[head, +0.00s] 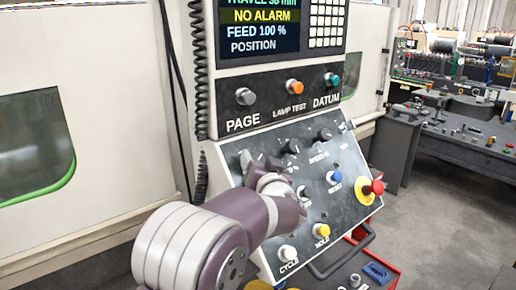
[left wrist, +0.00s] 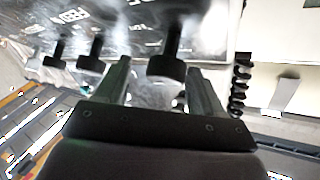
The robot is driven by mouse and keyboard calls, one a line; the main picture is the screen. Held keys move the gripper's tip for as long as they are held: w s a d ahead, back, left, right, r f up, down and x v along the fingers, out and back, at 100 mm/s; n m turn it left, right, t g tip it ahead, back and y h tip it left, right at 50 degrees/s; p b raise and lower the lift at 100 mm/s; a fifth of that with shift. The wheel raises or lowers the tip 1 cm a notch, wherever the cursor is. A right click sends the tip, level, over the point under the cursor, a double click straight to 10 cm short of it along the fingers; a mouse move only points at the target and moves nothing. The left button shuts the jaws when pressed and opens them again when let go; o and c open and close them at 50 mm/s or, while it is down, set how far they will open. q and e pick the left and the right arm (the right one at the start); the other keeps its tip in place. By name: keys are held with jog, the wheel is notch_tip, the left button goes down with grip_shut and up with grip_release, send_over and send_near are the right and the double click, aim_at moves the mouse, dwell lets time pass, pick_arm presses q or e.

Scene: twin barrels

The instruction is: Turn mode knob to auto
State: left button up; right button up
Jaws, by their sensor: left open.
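The sloped control panel (head: 330,215) carries a row of black knobs along its top. The leftmost knob (head: 245,160) is partly hidden behind my left gripper (head: 268,172), and its label and pointer setting cannot be read. In the left wrist view a black knob (left wrist: 166,68) stands between the two fingers of my left gripper (left wrist: 160,85), nearest the coiled cable. The fingers are open, one on each side of it, with a gap visible. I cannot tell whether either finger touches it. My right gripper is not in view.
Other knobs (left wrist: 90,63) stand close beside the left finger. The panel has a blue reset button (head: 334,177), a yellow hold button (head: 321,230), a white cycle button (head: 287,252) and a red emergency stop (head: 377,187). A coiled cable (head: 198,70) hangs at its left.

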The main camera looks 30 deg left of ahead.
aim_at(254, 157)
pick_arm(q)
jog(key=x, duration=0.3)
jog(key=shift+s+p, duration=0.1)
jog(key=shift+p, duration=0.25)
jog(key=shift+s+a+r, duration=0.1)
jog(key=shift+s+a, duration=0.15)
jog(key=shift+a, duration=0.05)
jog(key=shift+d, duration=0.1)
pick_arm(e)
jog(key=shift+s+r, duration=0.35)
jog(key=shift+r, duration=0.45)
